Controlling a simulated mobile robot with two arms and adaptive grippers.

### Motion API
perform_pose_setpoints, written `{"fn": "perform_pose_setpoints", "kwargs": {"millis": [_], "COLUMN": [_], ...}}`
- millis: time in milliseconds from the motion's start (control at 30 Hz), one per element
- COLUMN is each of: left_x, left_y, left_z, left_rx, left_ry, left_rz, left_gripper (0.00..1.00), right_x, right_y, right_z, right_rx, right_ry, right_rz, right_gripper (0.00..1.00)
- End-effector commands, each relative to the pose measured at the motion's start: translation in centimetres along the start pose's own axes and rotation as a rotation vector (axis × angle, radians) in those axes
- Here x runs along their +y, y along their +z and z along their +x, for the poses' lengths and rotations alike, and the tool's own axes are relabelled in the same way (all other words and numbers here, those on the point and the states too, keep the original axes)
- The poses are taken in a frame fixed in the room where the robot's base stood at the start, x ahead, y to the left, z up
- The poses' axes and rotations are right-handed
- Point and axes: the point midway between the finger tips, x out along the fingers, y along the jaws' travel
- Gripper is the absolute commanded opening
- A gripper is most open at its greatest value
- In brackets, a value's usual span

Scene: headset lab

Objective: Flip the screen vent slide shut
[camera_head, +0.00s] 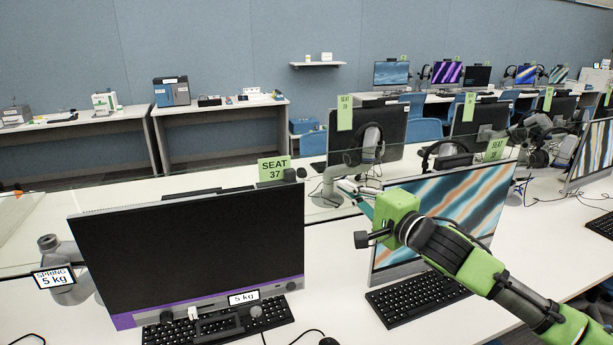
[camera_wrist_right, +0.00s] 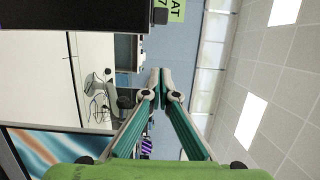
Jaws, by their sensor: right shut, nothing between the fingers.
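The nearest screen (camera_head: 190,250) is a large, dark monitor with a purple strip along its lower edge. It also shows at the top left of the right wrist view (camera_wrist_right: 75,14). I cannot make out a vent slide on it for sure. A dark bar with a small white tab (camera_head: 193,313) lies below its lower edge, beside a "5 kg" label. My right gripper (camera_head: 347,186) is behind and to the right of this screen, apart from it. Its teal fingers are together and empty in the right wrist view (camera_wrist_right: 160,72). My left gripper is out of view.
A second monitor with a striped picture (camera_head: 470,215) stands close beside my right arm. A green "SEAT 37" sign (camera_head: 274,169) stands behind the dark screen. A grey "SPRING 5 kg" fixture (camera_head: 62,270) is at the left. Keyboards lie in front of both monitors.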

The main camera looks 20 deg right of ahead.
Motion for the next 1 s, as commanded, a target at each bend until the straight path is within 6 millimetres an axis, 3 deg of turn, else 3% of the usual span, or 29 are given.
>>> {"fn": "perform_pose_setpoints", "kwargs": {"millis": [267, 733, 1000], "left_x": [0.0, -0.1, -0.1], "left_y": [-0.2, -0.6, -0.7], "left_z": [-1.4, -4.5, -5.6], "left_rx": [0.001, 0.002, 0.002], "left_ry": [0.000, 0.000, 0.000], "left_rz": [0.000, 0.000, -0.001], "left_gripper": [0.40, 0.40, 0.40], "right_x": [-0.5, -0.4, -0.1], "right_y": [0.0, 0.1, 3.3], "right_z": [2.5, 10.2, 10.8], "right_rx": [0.000, 0.000, -0.001], "right_ry": [-0.002, 0.000, 0.001], "right_rz": [0.000, -0.003, -0.001], "right_gripper": [0.00, 0.00, 0.00]}}
